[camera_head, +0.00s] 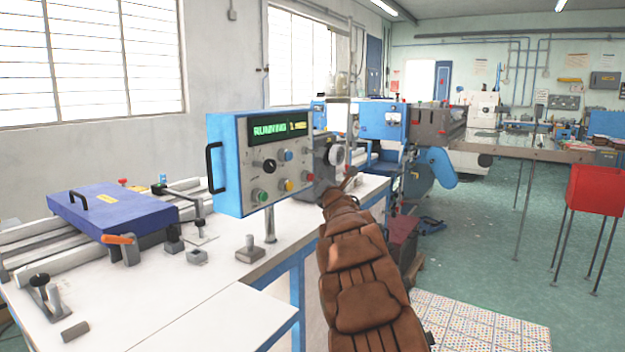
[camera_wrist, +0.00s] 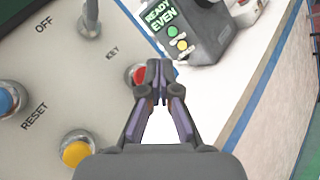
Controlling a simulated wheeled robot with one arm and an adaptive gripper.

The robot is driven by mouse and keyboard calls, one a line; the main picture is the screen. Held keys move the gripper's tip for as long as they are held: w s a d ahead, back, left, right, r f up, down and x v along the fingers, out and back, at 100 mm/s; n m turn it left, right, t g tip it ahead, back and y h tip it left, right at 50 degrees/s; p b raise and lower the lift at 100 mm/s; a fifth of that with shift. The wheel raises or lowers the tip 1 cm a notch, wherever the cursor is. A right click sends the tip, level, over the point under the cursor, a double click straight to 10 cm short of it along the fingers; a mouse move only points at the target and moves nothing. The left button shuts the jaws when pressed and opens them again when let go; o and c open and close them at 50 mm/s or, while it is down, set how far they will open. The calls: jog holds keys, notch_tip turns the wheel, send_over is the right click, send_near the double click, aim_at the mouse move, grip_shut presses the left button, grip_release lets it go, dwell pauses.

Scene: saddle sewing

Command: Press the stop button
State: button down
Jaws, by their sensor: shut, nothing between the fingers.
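A blue and grey control box (camera_head: 238,178) with a green "RUNNING" display stands on a post at the bench. Its front has green, yellow and blue buttons, a black knob and a red button (camera_head: 309,177) at the lower right. In the wrist view, the panel (camera_wrist: 50,85) fills the left side, with the red button (camera_wrist: 137,74) partly hidden behind my fingertips. My gripper (camera_wrist: 157,72) is shut and empty, its tips overlapping the red button's right edge. I cannot tell whether they touch it. No "STOP" label is readable.
A yellow button (camera_wrist: 76,153) and a blue button (camera_wrist: 8,98) lie left of my fingers. A small device (camera_wrist: 195,30) reading "READY EVEN" sits on the white bench beyond. A blue case (camera_head: 115,210) lies on the bench at left. A red bin (camera_head: 595,190) stands at right.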

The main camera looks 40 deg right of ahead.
jog(key=shift+w+a+f+b, duration=0.1)
jog(key=shift+w+b, duration=0.15)
jog(key=shift+b, duration=0.25)
jog(key=shift+w, duration=0.2)
jog(key=shift+w+a+b, duration=0.2)
jog(key=shift+w+b, duration=0.3)
jog(key=shift+b, duration=0.15)
dwell(0.8)
jog(key=shift+s, duration=0.15)
jog(key=shift+s+d, duration=0.3)
jog(key=shift+s, duration=0.45)
jog(key=shift+s, duration=0.1)
jog(key=s, duration=0.2)
jog(key=s+d, duration=0.1)
jog(key=s, duration=0.1)
jog(key=shift+s+d, duration=0.2)
jog(key=shift+s, duration=0.1)
dwell(0.3)
